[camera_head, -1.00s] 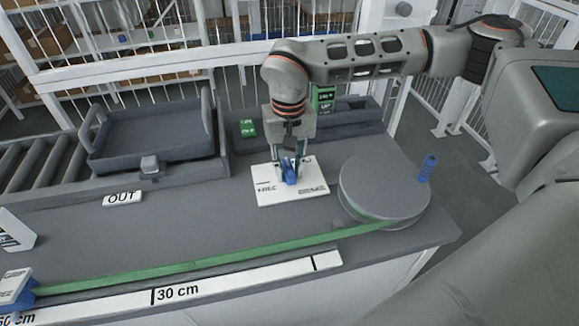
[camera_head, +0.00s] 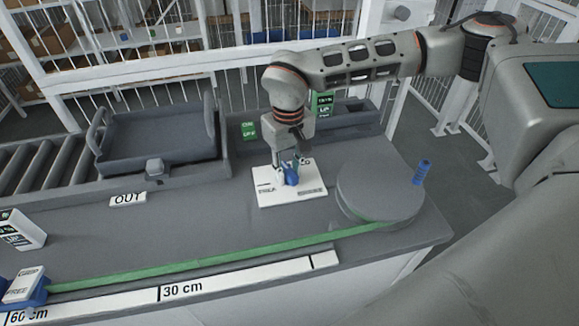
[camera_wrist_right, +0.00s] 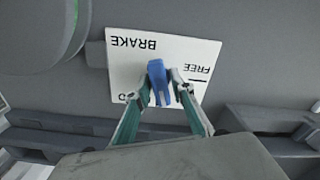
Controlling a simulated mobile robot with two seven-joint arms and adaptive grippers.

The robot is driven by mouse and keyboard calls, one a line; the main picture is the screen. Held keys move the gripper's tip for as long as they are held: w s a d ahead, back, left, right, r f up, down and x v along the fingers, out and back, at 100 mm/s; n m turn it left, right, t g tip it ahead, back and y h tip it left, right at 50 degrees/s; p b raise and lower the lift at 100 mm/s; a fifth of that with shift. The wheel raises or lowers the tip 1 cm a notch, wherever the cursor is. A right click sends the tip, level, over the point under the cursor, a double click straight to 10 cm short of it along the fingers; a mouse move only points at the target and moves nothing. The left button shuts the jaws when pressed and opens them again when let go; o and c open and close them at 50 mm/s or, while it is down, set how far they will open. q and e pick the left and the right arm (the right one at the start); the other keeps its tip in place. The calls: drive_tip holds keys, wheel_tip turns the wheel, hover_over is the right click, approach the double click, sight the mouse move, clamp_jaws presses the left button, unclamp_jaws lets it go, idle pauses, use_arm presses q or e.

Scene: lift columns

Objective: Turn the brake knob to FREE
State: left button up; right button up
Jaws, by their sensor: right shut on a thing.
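The blue brake knob (camera_head: 291,179) stands on a white plate (camera_head: 268,199) on the grey bench; both also show in the right wrist view, the knob (camera_wrist_right: 158,80) and the plate (camera_wrist_right: 125,70). The plate reads BRAKE and FREE there, upside down; another label is mostly hidden by a finger. My right gripper (camera_head: 288,176) reaches down from above and is shut on the knob, with a finger on each side. The knob is slightly tilted in the wrist view, and FREE is to its right. My left gripper is not in view.
A round grey drum (camera_head: 380,187) with a blue handle (camera_head: 422,172) stands right of the plate. A green strap (camera_head: 200,264) runs left from it above a scale (camera_head: 240,276). A grey tray (camera_head: 155,140) and small green-labelled boxes (camera_head: 249,131) are behind.

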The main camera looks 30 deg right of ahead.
drive_tip(key=shift+n+p, duration=1.05)
drive_tip(key=shift+n, duration=0.35)
drive_tip(key=o, duration=0.7)
drive_tip(key=shift+r, duration=0.1)
